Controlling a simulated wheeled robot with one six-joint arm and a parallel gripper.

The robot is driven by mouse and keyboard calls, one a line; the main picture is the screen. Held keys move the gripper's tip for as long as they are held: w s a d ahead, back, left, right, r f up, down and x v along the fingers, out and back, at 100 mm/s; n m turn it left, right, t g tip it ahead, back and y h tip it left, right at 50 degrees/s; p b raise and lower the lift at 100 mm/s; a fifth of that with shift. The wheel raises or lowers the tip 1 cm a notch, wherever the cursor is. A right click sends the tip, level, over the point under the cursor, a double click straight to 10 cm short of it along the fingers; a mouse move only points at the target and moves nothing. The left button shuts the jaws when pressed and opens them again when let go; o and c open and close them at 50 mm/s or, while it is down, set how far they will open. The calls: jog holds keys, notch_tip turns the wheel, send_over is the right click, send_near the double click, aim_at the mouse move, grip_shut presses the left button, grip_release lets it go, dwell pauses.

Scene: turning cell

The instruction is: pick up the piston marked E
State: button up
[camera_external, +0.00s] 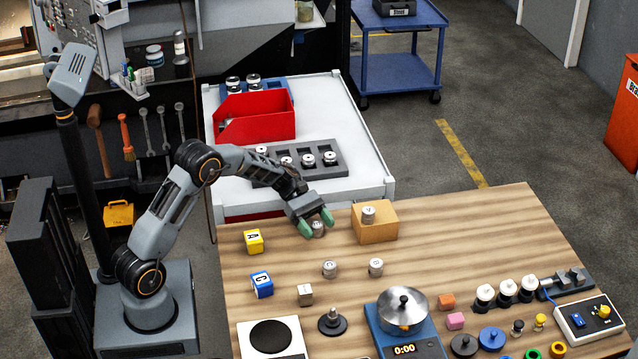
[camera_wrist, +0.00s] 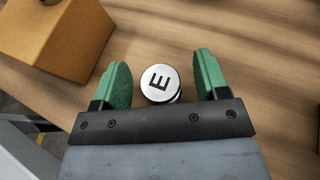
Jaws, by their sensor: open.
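The piston marked E (camera_wrist: 159,83) is a short silver cylinder with a black E on its top. In the wrist view it stands between the two green fingers of my gripper (camera_wrist: 161,80), with a gap on each side. My gripper is open and holds nothing. In the external view my gripper (camera_external: 317,226) is low over the wooden table's back edge, with the piston (camera_external: 318,229) partly hidden by its fingers.
A cardboard-brown box (camera_external: 375,226) with a piston (camera_external: 369,214) on top stands just right of my gripper. Two more pistons (camera_external: 330,269) (camera_external: 376,267) stand in front. A yellow cube (camera_external: 254,241) and a blue cube (camera_external: 262,284) are to the left.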

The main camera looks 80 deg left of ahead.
jog(key=shift+w+d+f, duration=0.25)
jog(key=shift+w+d, duration=0.05)
jog(key=shift+d, duration=0.3)
jog(key=c, duration=1.1)
